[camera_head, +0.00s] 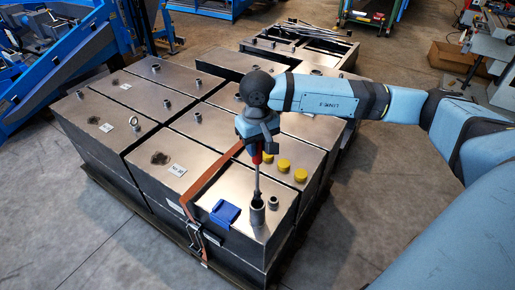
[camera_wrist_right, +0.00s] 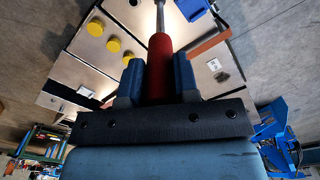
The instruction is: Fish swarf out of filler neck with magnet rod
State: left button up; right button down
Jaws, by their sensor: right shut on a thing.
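My right gripper (camera_head: 257,148) is shut on the red handle of the magnet rod (camera_head: 257,180) above the front metal tank. The right wrist view shows the red handle (camera_wrist_right: 160,65) between the two blue-grey fingers (camera_wrist_right: 158,82). The rod hangs nearly upright, and its thin grey shaft runs down to the mouth of the filler neck (camera_head: 257,216). I cannot tell how far its tip is inside. The neck is a short grey tube on the tank top. No swarf can be made out. My left gripper is not in view.
A blue object (camera_head: 225,213) lies left of the neck, and a shorter grey fitting (camera_head: 273,202) stands right of it. Yellow caps (camera_head: 284,165) sit behind. An orange strap (camera_head: 188,200) crosses the tank block. Open floor (camera_head: 365,215) lies to the right.

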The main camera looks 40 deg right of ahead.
jog(key=shift+r+p, duration=0.6)
jog(key=shift+r, duration=1.6)
jog(key=s+a+r+n+p, duration=0.1)
jog(key=s+a+r+p, duration=0.1)
jog(key=a+p, duration=0.5)
jog(key=r+p, duration=0.1)
jog(key=p, duration=0.2)
jog(key=shift+r, duration=0.3)
jog(key=shift+s, duration=0.15)
